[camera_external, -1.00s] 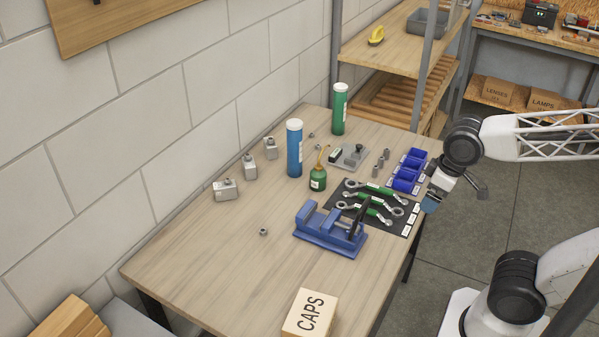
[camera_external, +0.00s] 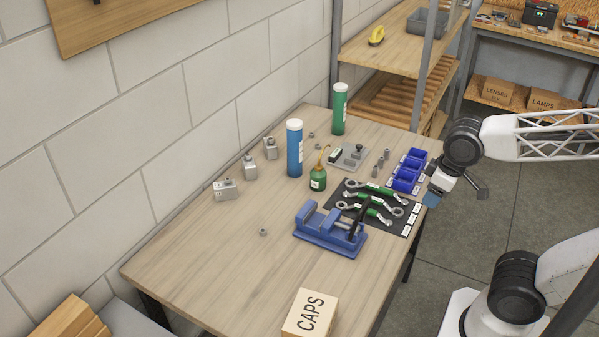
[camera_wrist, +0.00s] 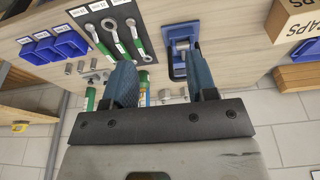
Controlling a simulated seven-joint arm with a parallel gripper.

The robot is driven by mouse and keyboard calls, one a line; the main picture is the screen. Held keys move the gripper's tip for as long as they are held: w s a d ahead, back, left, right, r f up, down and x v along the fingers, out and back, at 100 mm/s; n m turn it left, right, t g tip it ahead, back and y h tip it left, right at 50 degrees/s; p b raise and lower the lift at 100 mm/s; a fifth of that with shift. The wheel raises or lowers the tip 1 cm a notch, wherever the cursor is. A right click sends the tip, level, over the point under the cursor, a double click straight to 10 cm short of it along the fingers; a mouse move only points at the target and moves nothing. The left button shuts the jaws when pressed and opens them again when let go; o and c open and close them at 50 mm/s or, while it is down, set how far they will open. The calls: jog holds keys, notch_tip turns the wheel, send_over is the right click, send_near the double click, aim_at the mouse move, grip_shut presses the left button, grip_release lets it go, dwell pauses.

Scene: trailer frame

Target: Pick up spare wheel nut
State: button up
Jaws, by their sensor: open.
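A small grey nut (camera_external: 263,232) lies alone on the open wooden table, left of the blue vise (camera_external: 331,229). Small grey nut-like pieces (camera_external: 311,134) also lie near the blue and green tubes; I cannot tell which piece is the spare wheel nut. My gripper (camera_external: 432,198) hangs at the table's right edge, beside the blue bins and far from the lone nut. In the wrist view my gripper (camera_wrist: 163,82) shows two blue fingers spread apart with nothing held between them.
Wrenches lie on a black mat (camera_external: 408,221) near the right edge, beside blue bins (camera_external: 405,180). A blue tube (camera_external: 294,150), green tube (camera_external: 339,110) and green oil can (camera_external: 318,179) stand upright. A CAPS box (camera_external: 310,315) sits in front. The left-front tabletop is clear.

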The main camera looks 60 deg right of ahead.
jog(key=n+g, duration=0.3)
jog(key=n, duration=1.4)
send_over(263, 229)
jog(key=f, duration=1.4)
jog(key=shift+s+d+f, duration=0.2)
jog(key=shift+s+f, duration=0.15)
jog(key=shift+f, duration=0.05)
jog(key=shift+w+a+f+n, duration=0.15)
jog(key=shift+w+f+n, duration=0.15)
jog(key=shift+w+f, duration=0.05)
jog(key=shift+f, duration=1.25)
